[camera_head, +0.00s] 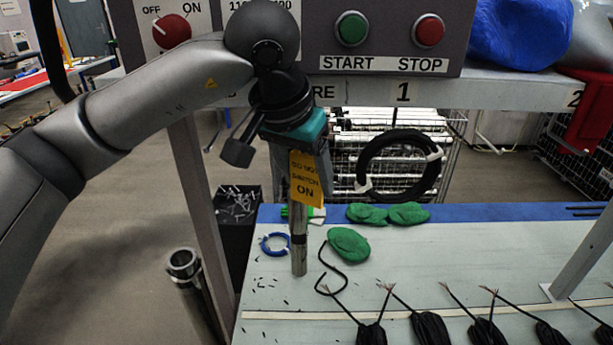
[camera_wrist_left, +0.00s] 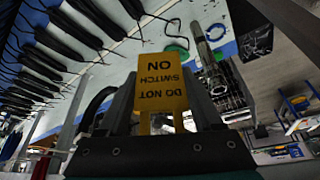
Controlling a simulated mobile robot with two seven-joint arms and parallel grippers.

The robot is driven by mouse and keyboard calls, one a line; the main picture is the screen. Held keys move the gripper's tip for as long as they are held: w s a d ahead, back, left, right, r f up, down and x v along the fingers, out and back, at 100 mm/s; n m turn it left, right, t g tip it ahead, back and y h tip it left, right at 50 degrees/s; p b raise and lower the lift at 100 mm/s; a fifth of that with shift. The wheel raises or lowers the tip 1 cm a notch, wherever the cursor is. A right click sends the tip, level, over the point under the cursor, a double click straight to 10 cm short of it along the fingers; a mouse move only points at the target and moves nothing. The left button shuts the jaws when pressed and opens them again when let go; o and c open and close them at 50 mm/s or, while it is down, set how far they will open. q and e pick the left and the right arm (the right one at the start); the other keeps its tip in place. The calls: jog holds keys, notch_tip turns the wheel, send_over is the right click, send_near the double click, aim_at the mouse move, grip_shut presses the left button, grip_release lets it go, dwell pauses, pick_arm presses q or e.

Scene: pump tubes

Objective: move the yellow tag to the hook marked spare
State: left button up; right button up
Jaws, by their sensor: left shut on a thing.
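The yellow tag (camera_head: 305,178), lettered "DO NOT SWITCH ON", hangs nearly upright below my left gripper (camera_head: 290,145). In the left wrist view the tag (camera_wrist_left: 161,85) sits between the two fingers of the left gripper (camera_wrist_left: 160,115), which is shut on it. The rail (camera_head: 480,93) carries a label ending in "RE" (camera_head: 324,92), its middle covered by my wrist. No hook shows there, and whether the tag touches one cannot be told. My right gripper is not in view.
A black cable coil (camera_head: 398,165) hangs below label 1, and a red item (camera_head: 592,115) near label 2. Above the rail is a control panel with a red switch (camera_head: 172,32). A metal tube (camera_head: 299,250) shows below the tag, over the bench.

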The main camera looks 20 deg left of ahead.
pick_arm(q)
jog(key=shift+w+a, duration=0.1)
jog(key=shift+w, duration=0.2)
jog(key=shift+w+a+f+b, duration=0.2)
jog(key=shift+w+f+b, duration=0.45)
jog(key=o, duration=1.4)
jog(key=shift+r, duration=0.1)
